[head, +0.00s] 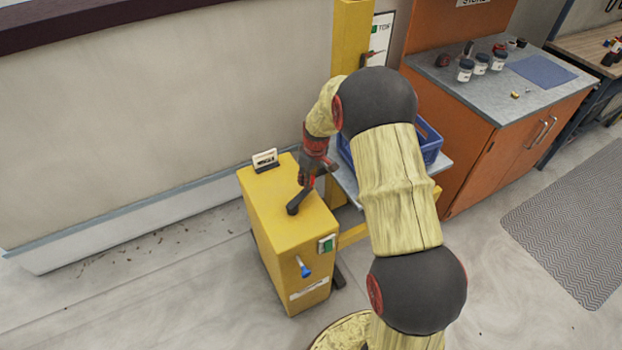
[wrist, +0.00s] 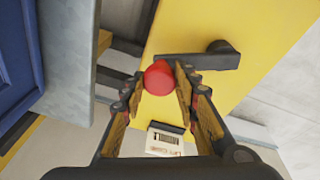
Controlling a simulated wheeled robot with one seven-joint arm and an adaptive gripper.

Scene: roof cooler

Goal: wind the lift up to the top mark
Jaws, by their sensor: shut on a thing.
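The yellow winch box (head: 262,213) stands on the floor with a dark crank arm (head: 296,207) on top. In the wrist view the crank arm (wrist: 195,62) runs from its hub to a red knob (wrist: 158,78). My gripper (wrist: 160,88) is shut on the red knob, one finger on each side; in the head view my gripper (head: 307,178) is over the box top. The lift has a yellow mast (head: 350,40) and a grey platform (head: 346,186) bearing a blue crate (head: 432,150), partly hidden by my arm. A white mark plate (head: 381,38) with a green square is behind the mast; a reddish pointer (head: 372,56) shows below that square.
A small card (head: 265,160) stands on the box's back edge. A green switch (head: 326,244) and a blue-handled item (head: 304,267) are on its front. An orange cabinet (head: 520,150) with jars stands right. A grey mat (head: 580,220) lies on open floor.

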